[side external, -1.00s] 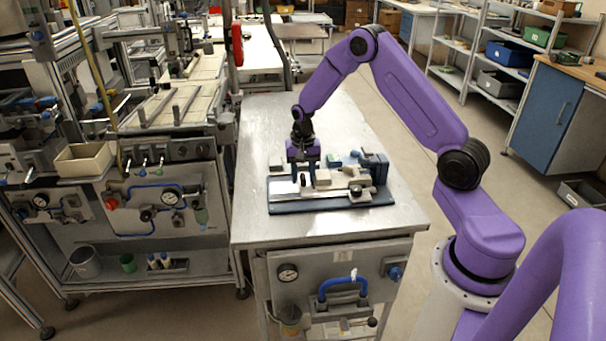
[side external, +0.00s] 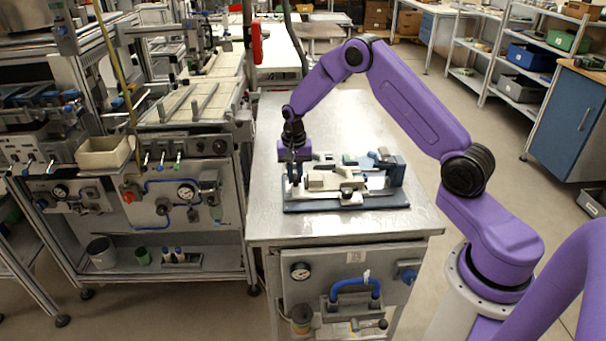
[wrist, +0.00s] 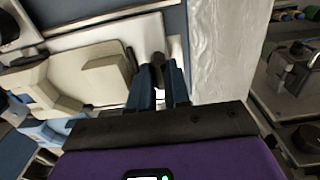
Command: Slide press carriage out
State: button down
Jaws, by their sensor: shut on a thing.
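The press fixture stands on a dark blue base plate (side external: 345,204) on the metal table. Its carriage is a pale plate with a beige block (side external: 316,181) on it, and it lies toward the left end of the base. My gripper (side external: 293,178) points down at the carriage's left end. In the wrist view its blue fingers (wrist: 158,88) are shut on a dark upright knob (wrist: 158,62). The beige block also shows there (wrist: 105,68), left of the fingers. The fingers partly hide the knob's lower part.
A blue and grey press body (side external: 388,168) stands at the right end of the base. The metal tabletop (side external: 330,110) is clear behind the fixture. A workbench with a beige bin (side external: 104,153) stands to the left, across a narrow gap.

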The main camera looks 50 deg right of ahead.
jog(key=shift+w+a+r, duration=0.1)
jog(key=shift+w+a, duration=0.15)
jog(key=c, duration=1.1)
grip_release()
jog(key=shift+s, duration=0.1)
notch_tip(320, 180, up, 17)
jog(key=shift+r, duration=0.2)
